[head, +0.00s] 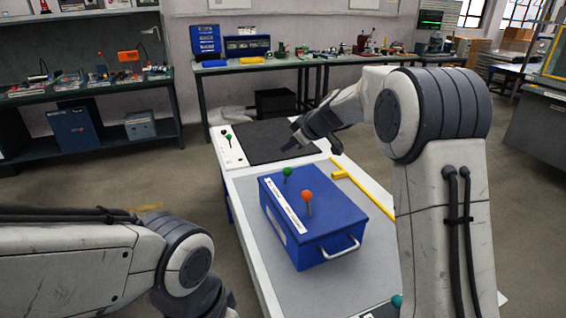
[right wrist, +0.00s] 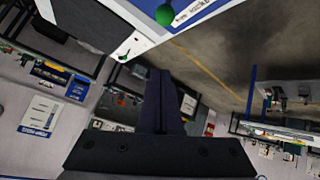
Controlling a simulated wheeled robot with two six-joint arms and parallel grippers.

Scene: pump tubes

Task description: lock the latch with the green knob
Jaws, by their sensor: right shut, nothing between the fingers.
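A blue box (head: 335,222) with a white label strip and a front handle stands on the table. A latch with a green knob (head: 287,173) rises from its top near the back left corner. A latch with an orange knob (head: 306,196) stands nearer. In the right wrist view the green knob (right wrist: 165,15) shows large at the top, beside the label strip. My right gripper (head: 289,147) is shut and empty, behind the box and apart from the knob. It also shows in the right wrist view (right wrist: 159,75). My left gripper is out of view.
A white panel (head: 232,154) with a smaller green knob (head: 228,137) lies beside a black mat (head: 262,139) at the table's far end. A yellow bar (head: 357,182) lies right of the box. The grey tabletop (head: 338,283) in front is mostly clear.

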